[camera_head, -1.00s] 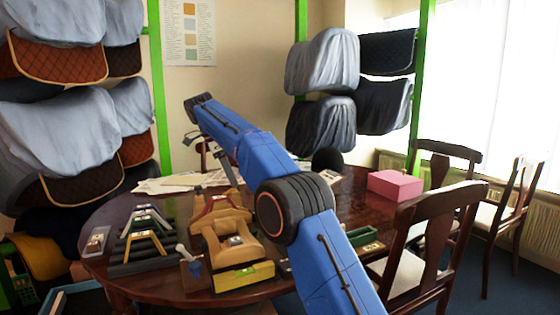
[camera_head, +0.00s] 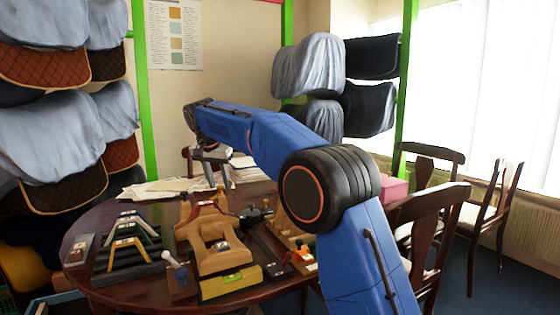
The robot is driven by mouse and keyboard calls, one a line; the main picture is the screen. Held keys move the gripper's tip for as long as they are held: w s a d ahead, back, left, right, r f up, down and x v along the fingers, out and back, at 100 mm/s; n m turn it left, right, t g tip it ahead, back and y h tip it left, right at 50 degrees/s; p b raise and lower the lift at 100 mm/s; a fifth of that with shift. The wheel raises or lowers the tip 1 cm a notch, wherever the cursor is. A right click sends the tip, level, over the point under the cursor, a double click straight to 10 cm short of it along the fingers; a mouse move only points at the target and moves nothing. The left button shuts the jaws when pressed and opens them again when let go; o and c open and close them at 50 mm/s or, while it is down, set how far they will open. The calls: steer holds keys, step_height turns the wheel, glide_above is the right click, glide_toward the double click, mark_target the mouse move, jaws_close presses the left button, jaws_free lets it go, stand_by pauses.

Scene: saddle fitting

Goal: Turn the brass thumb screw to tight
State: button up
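I cannot make out the brass thumb screw at this size. A light wooden saddle-tree form (camera_head: 205,262) stands on the round dark table, with a small pale and dark fitting (camera_head: 221,246) in its middle. My gripper (camera_head: 224,180) is small and grey above the back of the form, apparently touching nothing. Its fingers are too small to judge.
A black rack with coloured arches (camera_head: 128,262) stands left of the form, with a white-knobbed tool (camera_head: 171,260) between. A dark tool (camera_head: 254,214) and an orange item (camera_head: 302,254) lie right. Papers (camera_head: 160,188) lie behind; a pink box (camera_head: 394,188) is partly hidden.

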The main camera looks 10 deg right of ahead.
steer(key=n, duration=0.2)
steer(key=n+y, duration=0.1)
steer(key=n, duration=0.1)
steer(key=shift+d+n+y, duration=0.2)
steer(key=shift+n+y, duration=0.1)
steer(key=shift+n, duration=0.1)
steer(key=n+y, duration=0.1)
steer(key=n, duration=0.2)
steer(key=shift+d, duration=0.15)
steer(key=n+y, duration=0.1)
steer(key=n, duration=0.3)
steer(key=shift+d, duration=0.15)
steer(key=shift+r+y, duration=0.3)
steer(key=v, duration=1.7)
steer(key=s+d+f+m+h, duration=0.1)
steer(key=s+d+f, duration=0.3)
steer(key=s+d, duration=0.8)
steer(key=shift+s+d+f+m, duration=0.25)
steer(key=shift+s+m, duration=0.35)
steer(key=shift+s, duration=0.65)
